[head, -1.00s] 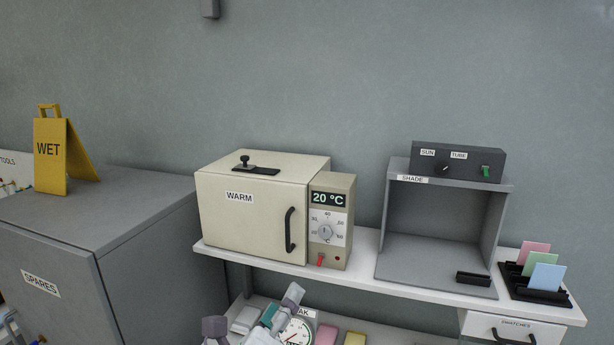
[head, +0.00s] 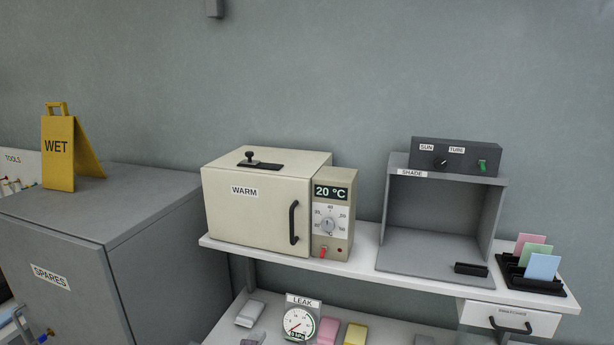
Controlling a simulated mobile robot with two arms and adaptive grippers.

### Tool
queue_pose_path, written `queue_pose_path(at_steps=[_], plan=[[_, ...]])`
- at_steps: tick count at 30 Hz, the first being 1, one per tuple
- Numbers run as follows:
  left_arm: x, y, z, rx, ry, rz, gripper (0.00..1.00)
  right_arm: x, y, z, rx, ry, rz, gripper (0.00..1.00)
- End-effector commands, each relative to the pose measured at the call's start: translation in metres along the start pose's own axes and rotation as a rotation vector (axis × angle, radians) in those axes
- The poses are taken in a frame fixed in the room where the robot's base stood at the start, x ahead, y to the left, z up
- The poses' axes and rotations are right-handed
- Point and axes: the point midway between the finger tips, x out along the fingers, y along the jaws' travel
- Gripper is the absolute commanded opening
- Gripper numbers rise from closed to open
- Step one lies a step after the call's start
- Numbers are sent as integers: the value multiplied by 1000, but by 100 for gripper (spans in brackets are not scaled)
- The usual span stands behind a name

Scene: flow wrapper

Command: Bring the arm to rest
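Neither of my grippers shows in the head view now. The lower shelf, where a gripper showed a second ago, is in plain sight. On it stands a round gauge (head: 298,322) under a LEAK label, with a white block (head: 250,314) to its left and a pink block (head: 328,331) and a yellow block (head: 355,335) to its right. Whether either gripper is open or shut is out of sight.
A cream WARM oven (head: 255,208), door shut and display at 20 °C, stands on the white upper shelf (head: 350,268). Right of it are the grey SHADE booth (head: 425,250) and a swatch rack (head: 540,286). The SPARES cabinet (head: 60,250) bears a yellow WET sign (head: 58,150).

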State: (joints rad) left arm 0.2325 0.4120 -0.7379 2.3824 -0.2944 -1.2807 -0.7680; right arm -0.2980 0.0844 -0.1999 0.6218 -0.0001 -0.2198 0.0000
Motion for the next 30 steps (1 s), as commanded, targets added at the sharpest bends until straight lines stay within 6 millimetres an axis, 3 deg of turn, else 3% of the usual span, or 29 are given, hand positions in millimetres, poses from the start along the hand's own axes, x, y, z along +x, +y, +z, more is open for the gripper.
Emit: queue_pose_path(at_steps=[6, 12, 18, 23, 30], plan=[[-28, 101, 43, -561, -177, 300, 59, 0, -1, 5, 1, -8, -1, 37], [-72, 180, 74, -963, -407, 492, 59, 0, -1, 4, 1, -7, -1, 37], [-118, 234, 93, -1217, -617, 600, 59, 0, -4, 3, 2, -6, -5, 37], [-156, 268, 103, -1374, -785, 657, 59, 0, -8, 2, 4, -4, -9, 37], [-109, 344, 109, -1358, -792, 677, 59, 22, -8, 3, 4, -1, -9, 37]])
